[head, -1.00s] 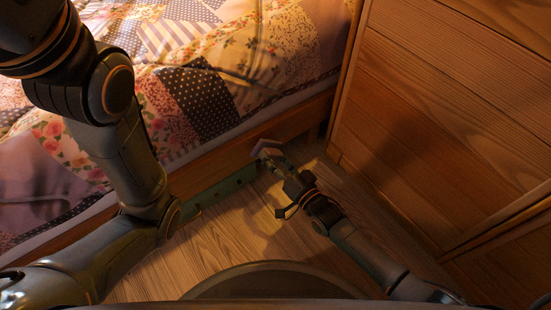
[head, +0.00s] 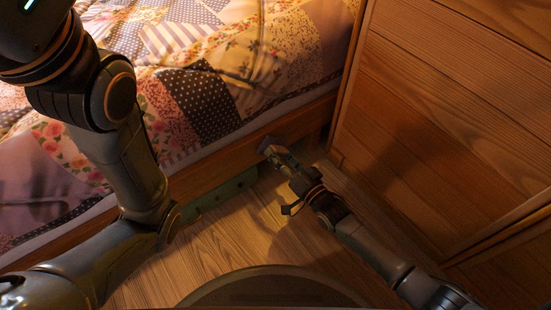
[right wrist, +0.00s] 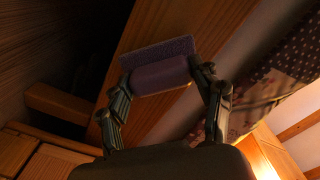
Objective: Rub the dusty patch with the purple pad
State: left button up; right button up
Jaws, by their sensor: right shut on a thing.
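The purple pad (right wrist: 160,74) is a block with a flat, rough-looking face, held between the two fingers of my right gripper (right wrist: 163,82) in the right wrist view. In the head view the pad (head: 269,146) is a small dark piece at the tip of my right gripper (head: 283,160), close to the wooden side rail of the bed (head: 232,148). I cannot tell whether the pad touches the rail. I cannot make out the dusty patch in either view.
A bed with a patchwork quilt (head: 235,75) fills the upper left. A wooden cabinet (head: 440,120) stands on the right, near my right arm. A green bar (head: 215,193) lies below the bed rail. Bare wooden floor (head: 232,235) lies between bed and cabinet.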

aim_at(286, 141)
jog(key=shift+w+d, duration=0.4)
jog(key=shift+d, duration=0.2)
jog(key=shift+w+d+b, duration=0.6)
jog(key=shift+w+d, duration=0.4)
jog(key=shift+d, duration=0.15)
jog(key=shift+w+d+b, duration=0.3)
jog(key=shift+w+d, duration=0.35)
jog(key=shift+d, duration=0.2)
jog(key=shift+w+d+b, duration=0.3)
jog(key=shift+w+d, duration=0.3)
jog(key=shift+d, duration=0.25)
jog(key=shift+a, duration=0.15)
